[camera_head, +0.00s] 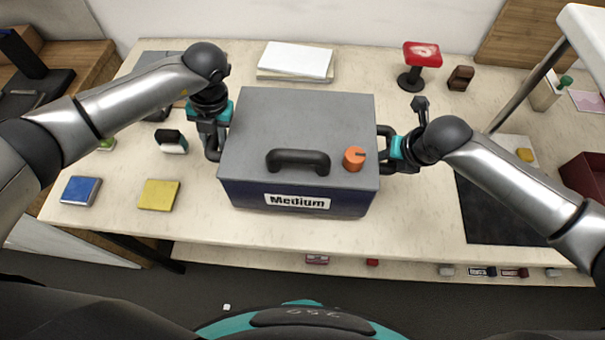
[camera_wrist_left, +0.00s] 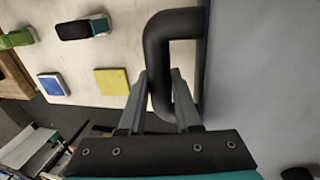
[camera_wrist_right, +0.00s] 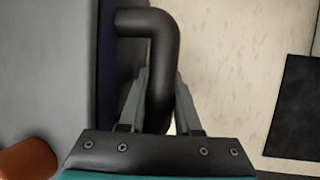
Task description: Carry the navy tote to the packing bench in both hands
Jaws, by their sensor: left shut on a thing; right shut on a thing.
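The navy tote (camera_head: 245,194) has a grey lid, a black top handle, an orange knob and a label reading "Medium". It is over the middle of the light bench (camera_head: 420,215); I cannot tell whether it rests on the surface or hangs just above it. My left gripper (camera_head: 212,150) is shut on the black side handle at the tote's left, and its fingers straddle the bar in the left wrist view (camera_wrist_left: 160,95). My right gripper (camera_head: 388,152) is shut on the right side handle, which also shows in the right wrist view (camera_wrist_right: 160,60).
Blue (camera_head: 81,190) and yellow (camera_head: 159,195) square blocks lie left of the tote. White books (camera_head: 296,60) lie behind it. A red-topped stand (camera_head: 421,55) is at the back right. A black mat (camera_head: 490,205) and a dark red bin (camera_head: 588,180) are at the right.

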